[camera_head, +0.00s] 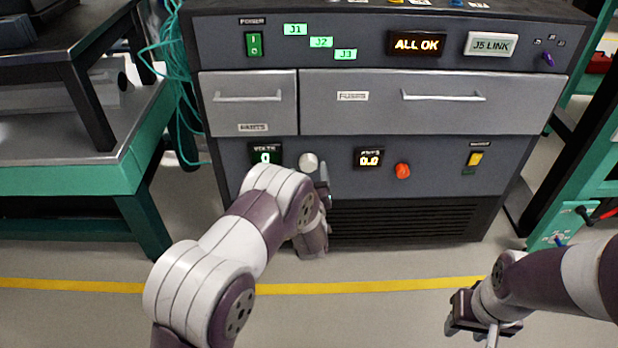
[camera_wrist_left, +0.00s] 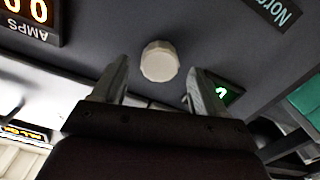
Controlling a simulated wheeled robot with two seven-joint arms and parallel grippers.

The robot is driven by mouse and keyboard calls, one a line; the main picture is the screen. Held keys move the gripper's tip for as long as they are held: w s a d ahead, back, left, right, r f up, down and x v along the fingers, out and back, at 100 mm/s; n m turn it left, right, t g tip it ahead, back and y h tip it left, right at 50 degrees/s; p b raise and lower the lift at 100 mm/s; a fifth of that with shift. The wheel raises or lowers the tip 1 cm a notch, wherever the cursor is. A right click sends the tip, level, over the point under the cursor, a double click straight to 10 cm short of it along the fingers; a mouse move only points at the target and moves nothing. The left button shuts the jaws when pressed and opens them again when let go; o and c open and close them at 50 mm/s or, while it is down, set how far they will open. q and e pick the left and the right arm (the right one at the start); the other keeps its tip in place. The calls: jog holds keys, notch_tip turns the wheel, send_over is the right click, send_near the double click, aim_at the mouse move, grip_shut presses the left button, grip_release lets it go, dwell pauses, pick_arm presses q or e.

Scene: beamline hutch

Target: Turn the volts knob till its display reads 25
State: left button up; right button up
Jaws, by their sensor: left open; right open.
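The volts knob (camera_head: 309,162) is a pale round knob on the lower grey panel of the cabinet. The volts display (camera_head: 265,155) is left of it, lit green, and seems to read 0. In the left wrist view the knob (camera_wrist_left: 160,61) lies ahead of and between the two open fingers, apart from them; the green display (camera_wrist_left: 228,92) is partly hidden by a finger. My left gripper (camera_wrist_left: 160,85) is open and empty; in the head view my arm partly hides it, just below the knob. My right gripper (camera_head: 487,318) is low at the right, open, away from the cabinet.
The amps display (camera_head: 368,158) reads 0.0, with an orange knob (camera_head: 402,171) beside it. A yellow switch (camera_head: 475,159) is further right. Two closed drawers (camera_head: 433,98) with bar handles are above. A green-edged bench (camera_head: 75,178) stands left. The floor in front is clear.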

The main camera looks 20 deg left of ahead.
pick_arm(q)
jog(key=shift+x, duration=0.85)
jog(key=c, duration=1.1)
jog(key=shift+o, duration=0.2)
